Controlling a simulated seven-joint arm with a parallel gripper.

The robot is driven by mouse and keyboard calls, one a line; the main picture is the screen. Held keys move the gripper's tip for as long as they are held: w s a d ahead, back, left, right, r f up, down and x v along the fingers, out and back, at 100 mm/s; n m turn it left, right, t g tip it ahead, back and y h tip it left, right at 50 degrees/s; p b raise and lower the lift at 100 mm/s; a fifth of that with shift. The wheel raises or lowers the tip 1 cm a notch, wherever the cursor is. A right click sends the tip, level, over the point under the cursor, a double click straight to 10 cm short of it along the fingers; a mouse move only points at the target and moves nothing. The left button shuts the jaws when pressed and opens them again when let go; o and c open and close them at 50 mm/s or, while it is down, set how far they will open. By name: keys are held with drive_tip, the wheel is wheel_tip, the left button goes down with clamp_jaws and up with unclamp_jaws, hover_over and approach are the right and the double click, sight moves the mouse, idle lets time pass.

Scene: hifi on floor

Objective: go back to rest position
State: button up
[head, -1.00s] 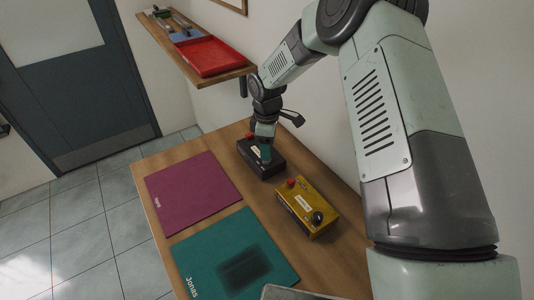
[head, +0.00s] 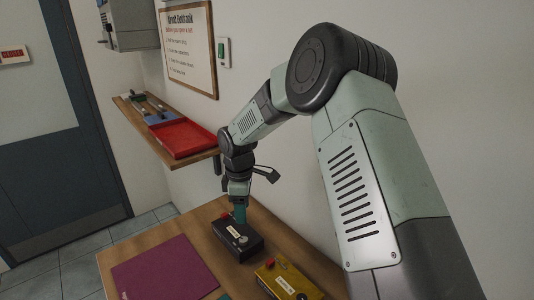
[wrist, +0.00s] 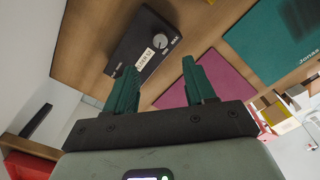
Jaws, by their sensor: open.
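My gripper (head: 240,216) hangs pointing down just above or behind the black box (head: 238,243) on the wooden table (head: 200,222). In the wrist view its two green fingers (wrist: 160,70) are spread apart with nothing between them. The black box (wrist: 142,47) lies beyond the fingertips, with its white label and round knob in sight. It appears apart from the fingers.
A yellow box (head: 284,282) with a red button stands to the right, cut off below. A magenta mat (head: 165,272) lies left, and a green mat (wrist: 272,42) shows in the wrist view. A wall shelf (head: 133,118) holds a red tray (head: 183,138) near my arm.

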drive_tip(key=s+d+r+m+t, duration=0.1)
drive_tip(key=s+d+r+m, duration=0.2)
drive_tip(key=d+r, duration=0.35)
drive_tip(key=s+d+r+m+t+h, duration=0.1)
drive_tip(key=s+d+r+m, duration=0.25)
drive_tip(key=r, duration=0.55)
drive_tip(key=s+d+r+m+t, duration=0.1)
drive_tip(key=s+d+r+m, duration=0.1)
drive_tip(key=s+d+r, duration=0.35)
drive_tip(key=s+d+r+m+t, duration=0.1)
drive_tip(key=s+d+r+m, duration=0.1)
drive_tip(key=s, duration=0.4)
drive_tip(key=s+d+r+m, duration=0.2)
drive_tip(key=s+d+m, duration=0.1)
drive_tip(key=s, duration=0.3)
drive_tip(key=s+d+r+m+t+y, duration=0.1)
drive_tip(key=s+d+r+m, duration=0.1)
drive_tip(key=s+m, duration=0.2)
drive_tip(key=shift+s+d+r+m+t, duration=0.25)
drive_tip(key=shift+s+d+m+t, duration=0.1)
drive_tip(key=shift+s, duration=0.7)
